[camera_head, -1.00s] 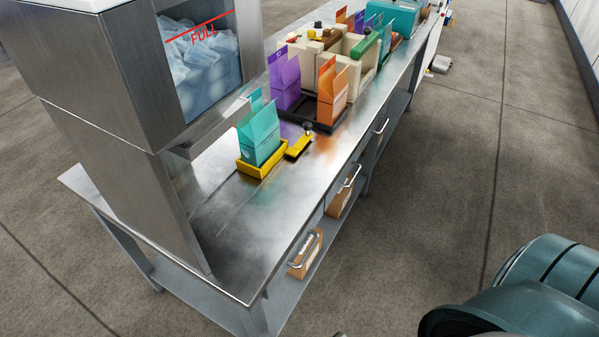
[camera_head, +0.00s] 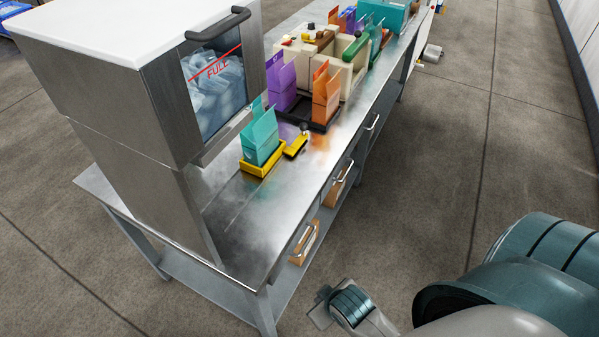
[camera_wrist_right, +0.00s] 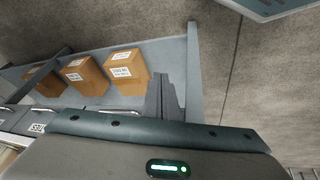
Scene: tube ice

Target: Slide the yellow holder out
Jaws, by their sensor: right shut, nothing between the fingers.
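The yellow holder (camera_head: 256,170) is a shallow tray on the steel counter (camera_head: 243,235), beside the ice machine. A teal bag (camera_head: 261,139) stands upright in it. A yellow handle part (camera_head: 296,147) with a dark knob sits at its right end; I cannot tell whether they are joined. My right gripper (camera_head: 319,311) is low at the bottom of the head view, apart from the holder and off the counter's front. Its fingers (camera_wrist_right: 163,100) are together and empty in the right wrist view, where the holder does not show. My left gripper is not in view.
The ice machine (camera_head: 120,95), with a "FULL" line on its window, stands left of the holder. Purple (camera_head: 281,90) and orange (camera_head: 326,97) bags stand in a dark tray behind. Drawer handles line the counter's front. Cardboard boxes (camera_wrist_right: 124,66) sit on the lower shelf. The near counter is clear.

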